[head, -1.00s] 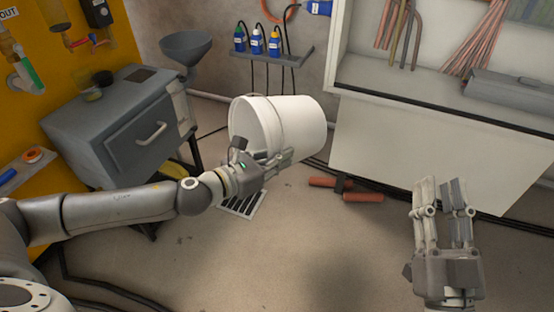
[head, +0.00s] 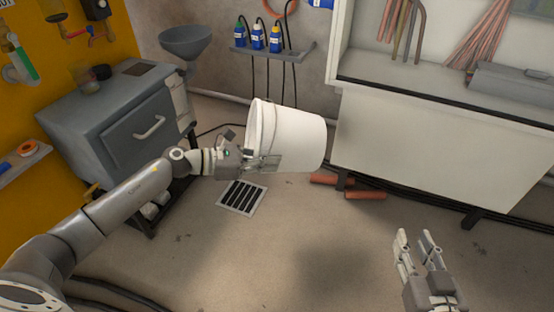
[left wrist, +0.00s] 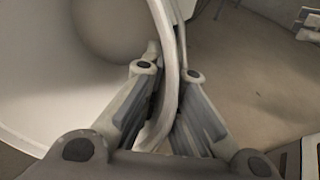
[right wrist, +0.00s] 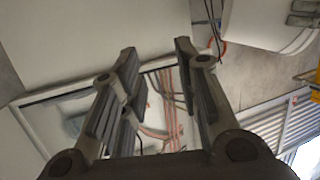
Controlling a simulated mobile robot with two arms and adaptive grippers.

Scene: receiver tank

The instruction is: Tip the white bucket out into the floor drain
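The bucket's pale inside (left wrist: 60,75) fills the left of that view; I see no contents. The floor drain (head: 242,197), a dark slotted grate, lies below and left of the bucket. My right gripper (head: 416,243) is open and empty, far right of the drain.
A grey cabinet (head: 125,130) stands left of the bucket, with a funnel (head: 187,42) behind it. A white bench (head: 425,145) stands to the right. Reddish cylinders (head: 365,195) lie on the floor by it. The floor in front of the drain is clear.

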